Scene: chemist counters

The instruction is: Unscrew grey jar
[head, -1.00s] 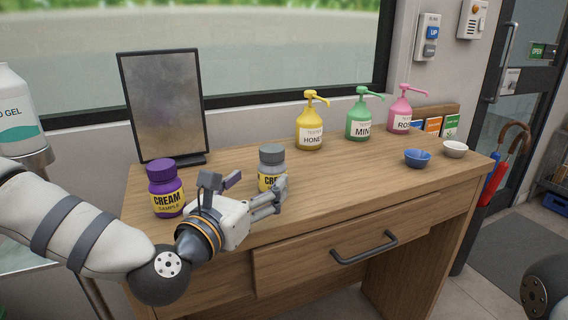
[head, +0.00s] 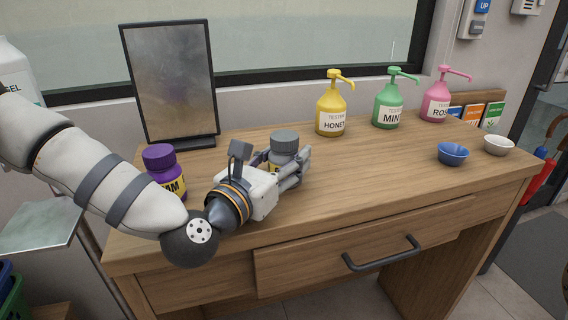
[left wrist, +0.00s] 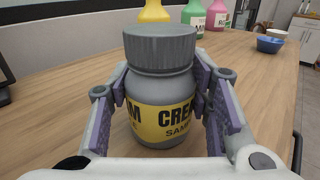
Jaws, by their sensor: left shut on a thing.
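The grey jar (head: 284,147) stands upright on the wooden counter. It has a ribbed grey lid and a yellow label reading cream sample. In the left wrist view the jar (left wrist: 162,88) sits between both purple-padded fingers. My left gripper (head: 290,168) is shut on the jar's body, below the lid (left wrist: 160,46). In the head view the gripper hides the jar's lower part. The lid sits on the jar. My right gripper is not in view.
A purple jar (head: 162,172) stands close on the left, partly behind my left arm. A framed panel (head: 172,85) stands behind. Yellow (head: 331,108), green (head: 388,104) and pink (head: 436,102) pump bottles line the back. Blue (head: 452,154) and white (head: 498,145) bowls stand at right. The counter's middle is clear.

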